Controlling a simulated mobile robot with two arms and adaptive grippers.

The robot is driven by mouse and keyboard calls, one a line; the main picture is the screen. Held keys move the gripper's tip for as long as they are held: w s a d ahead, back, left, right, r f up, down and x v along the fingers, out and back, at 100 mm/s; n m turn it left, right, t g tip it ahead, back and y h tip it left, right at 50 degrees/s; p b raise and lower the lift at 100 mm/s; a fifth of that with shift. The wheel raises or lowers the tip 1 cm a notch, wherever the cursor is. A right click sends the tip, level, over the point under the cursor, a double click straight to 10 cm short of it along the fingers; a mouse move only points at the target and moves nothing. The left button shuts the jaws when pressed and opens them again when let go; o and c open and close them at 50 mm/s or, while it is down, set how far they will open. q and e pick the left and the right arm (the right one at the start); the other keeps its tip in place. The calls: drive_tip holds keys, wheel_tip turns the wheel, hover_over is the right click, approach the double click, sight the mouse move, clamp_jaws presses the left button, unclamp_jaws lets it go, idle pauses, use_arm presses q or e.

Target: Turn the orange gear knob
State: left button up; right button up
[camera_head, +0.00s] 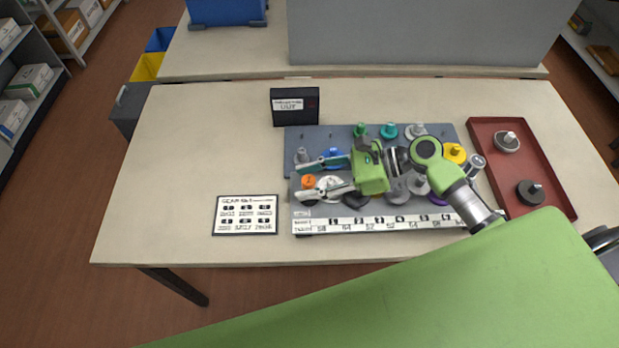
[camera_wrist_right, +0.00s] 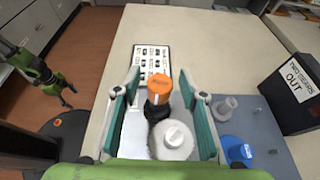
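The orange gear knob (camera_head: 309,181) stands at the left end of the front row on the grey gear board (camera_head: 313,143). In the right wrist view the orange knob (camera_wrist_right: 160,84) has a dark lower part and sits between the two fingers of my right gripper (camera_wrist_right: 163,78), with a gap on each side. My right gripper (camera_head: 302,180) is open and reaches in from the right, low over the board. A white gear (camera_wrist_right: 175,140) is next to the knob, also between the fingers. My left gripper (camera_wrist_right: 68,94) hangs off the table at the left of the wrist view; its fingers look apart.
Several other coloured gears, including a blue one (camera_wrist_right: 236,150) and a yellow one (camera_head: 455,151), crowd the board. A black OUT box (camera_head: 295,106) stands behind it. A gear chart (camera_head: 244,228) lies at left. A red tray (camera_head: 485,128) holds two gears. The table's left side is clear.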

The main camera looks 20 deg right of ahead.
clamp_jaws()
drive_tip(key=shift+n+g, duration=0.3)
drive_tip(key=shift+g, duration=0.1)
drive_tip(key=shift+w+n+g, duration=0.1)
drive_tip(key=shift+n+g, duration=0.6)
drive_tip(key=n+g+b, duration=0.1)
drive_tip(key=n+g, duration=0.1)
drive_tip(key=g, duration=0.1)
drive_tip(key=shift+y, duration=0.3)
drive_tip(key=n+g+b, duration=0.1)
drive_tip(key=n+g, duration=0.2)
drive_tip(key=shift+f+n+g+h, duration=0.1)
drive_tip(key=shift+n+g+h, duration=0.3)
drive_tip(key=shift+n+g+h+b, duration=0.7)
drive_tip(key=shift+n+g+b, duration=0.25)
drive_tip(key=shift+n+g, duration=0.35)
